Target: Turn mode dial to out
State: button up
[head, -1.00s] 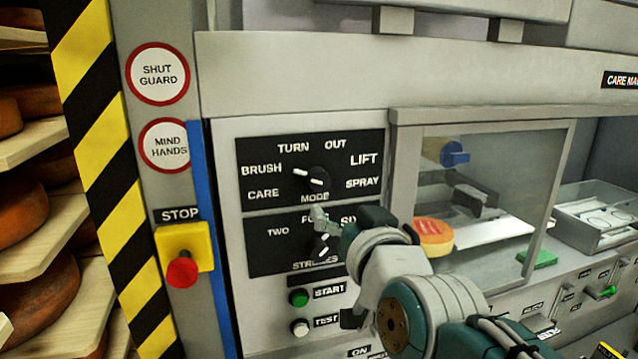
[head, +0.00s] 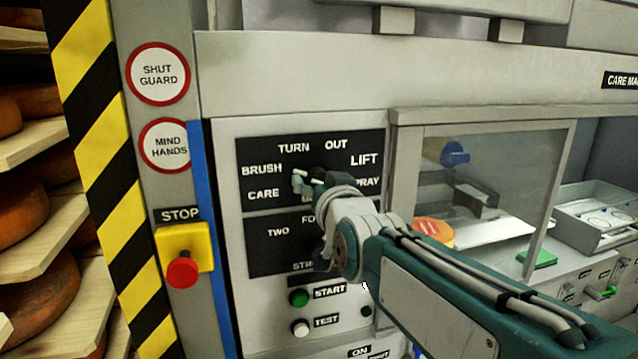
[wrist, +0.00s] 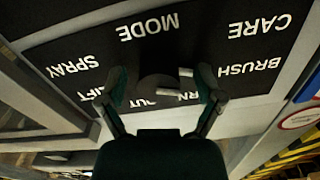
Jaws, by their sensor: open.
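The black mode dial (head: 315,172) sits on the upper black label panel (head: 262,150), among the words BRUSH, TURN, OUT, LIFT, SPRAY and CARE. In the head view its white mark lies on the side towards BRUSH; my gripper hides part of it. My gripper (head: 309,183) is open at the dial. In the wrist view, which is upside down, the dial (wrist: 156,88) with white marks lies between the two spread fingers of my gripper (wrist: 164,84). Gaps show on both sides. The word OUT (head: 336,145) is at the dial's upper right.
The strokes panel (head: 262,249) is below, partly behind my arm. The green START button (head: 298,298) and white TEST button (head: 301,328) are lower still. A red stop button (head: 182,272) stands at left. A clear guard (head: 500,160) covers the bay at right.

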jog(key=c, duration=1.1)
jog(key=shift+c, duration=0.2)
jog(key=shift+m, duration=0.4)
jog(key=m, duration=1.3)
jog(key=shift+a+m, duration=0.1)
jog(key=shift+m, duration=1.8)
jog(key=shift+f, duration=0.15)
